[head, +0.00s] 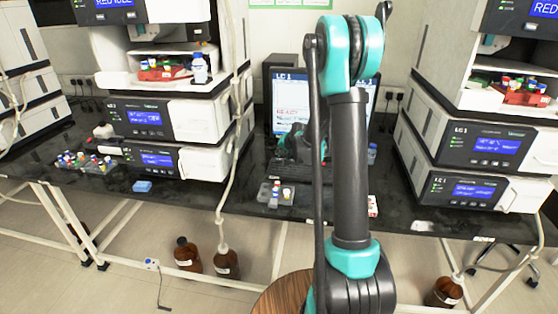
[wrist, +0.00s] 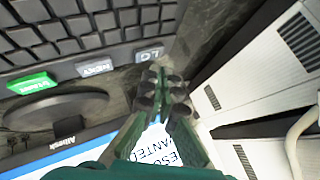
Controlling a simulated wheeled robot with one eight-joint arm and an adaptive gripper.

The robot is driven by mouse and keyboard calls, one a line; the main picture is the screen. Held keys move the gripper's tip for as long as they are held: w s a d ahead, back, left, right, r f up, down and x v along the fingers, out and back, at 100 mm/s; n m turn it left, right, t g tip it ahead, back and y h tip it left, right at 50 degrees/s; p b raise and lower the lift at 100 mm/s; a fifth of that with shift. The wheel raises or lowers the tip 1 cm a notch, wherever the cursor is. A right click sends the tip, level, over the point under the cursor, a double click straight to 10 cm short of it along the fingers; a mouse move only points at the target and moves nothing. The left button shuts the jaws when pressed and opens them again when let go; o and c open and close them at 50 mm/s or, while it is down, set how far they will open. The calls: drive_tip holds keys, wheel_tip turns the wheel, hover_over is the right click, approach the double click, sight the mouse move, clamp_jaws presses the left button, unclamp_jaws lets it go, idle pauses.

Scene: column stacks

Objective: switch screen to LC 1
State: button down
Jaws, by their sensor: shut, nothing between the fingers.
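The monitor (head: 290,92) stands on the dark bench behind my arm. Its screen has the heading LC 1 at top left and red text lower down; my arm hides its middle. In the wrist view the screen (wrist: 75,158) is at the bottom, partly covered by my gripper. A black keyboard (wrist: 75,25) fills the top left. Beside its edge lie a green key block (wrist: 33,83), a light grey one (wrist: 95,68) and a darker grey one (wrist: 149,54); their lettering is hard to read. My gripper (wrist: 162,88) is shut and empty, its tips close to the darker grey block.
The monitor's round stand base (wrist: 57,109) is left of my fingers. A white instrument housing (wrist: 260,65) with vents and a cable is close on the right. Instrument stacks (head: 165,120) stand at left and right (head: 475,145). A small grey vial holder (head: 275,194) is near the bench front.

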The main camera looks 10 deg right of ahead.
sight(280, 160)
drive_tip(key=shift+r, duration=2.5)
idle(0.7)
drive_tip(key=s+d+f+n+g+h, duration=0.1)
drive_tip(key=s+d+f+n+g, duration=0.1)
drive_tip(key=s, duration=1.8)
drive_tip(key=s+d+f+n+g+h, duration=0.1)
drive_tip(key=s+f+n+g, duration=0.1)
drive_tip(key=s, duration=1.9)
drive_tip(key=shift+d+f+n+g+h, duration=0.3)
drive_tip(key=shift+d+f+n+h, duration=0.1)
drive_tip(key=shift+f+n, duration=0.25)
